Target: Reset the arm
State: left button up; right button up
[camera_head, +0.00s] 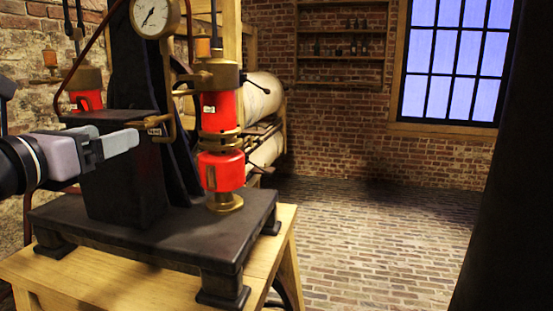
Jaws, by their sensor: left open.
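My left gripper (120,141) comes in from the left with its fingers pointing right, in front of the dark machine body. It is open, and I see nothing between its fingers. To its right and apart from it, a red and brass battery jar (221,172) stands upright on the black machine base. Above it is another red and brass cylinder (219,108). A third red jar (86,99) shows behind on the left, partly hidden by the machine. My right gripper is not in view.
The black base (130,236) rests on a wooden table (95,275). A round gauge (155,17) tops the machine, and a brass bracket (158,126) juts out near the gripper. Pale rolls (262,97) lie behind. The brick floor (375,235) on the right is clear.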

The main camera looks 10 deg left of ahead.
pick_arm(q)
jog(key=s+d+f+n+g+h+p, duration=0.3)
jog(key=d+f+n+h, duration=0.4)
jog(key=d+f+h, duration=0.65)
notch_tip(320, 180, down, 16)
jog(key=s+a+n+t+y+p, duration=0.1)
jog(key=a+n+t+y+p, duration=0.2)
jog(key=n+y, duration=1.2)
jog(key=s+d+f+n+g+h+p, duration=0.1)
jog(key=s+d+f+n+g, duration=0.1)
jog(key=s+f+n, duration=0.4)
jog(key=s+d+f+n+g+h+p, duration=0.1)
jog(key=s+f+n+g, duration=0.4)
jog(key=f, duration=0.6)
jog(key=s+d+n, duration=0.1)
jog(key=s, duration=0.1)
jog(key=shift+s+f+n+g, duration=0.3)
jog(key=shift+s+n, duration=0.05)
jog(key=shift+n, duration=0.05)
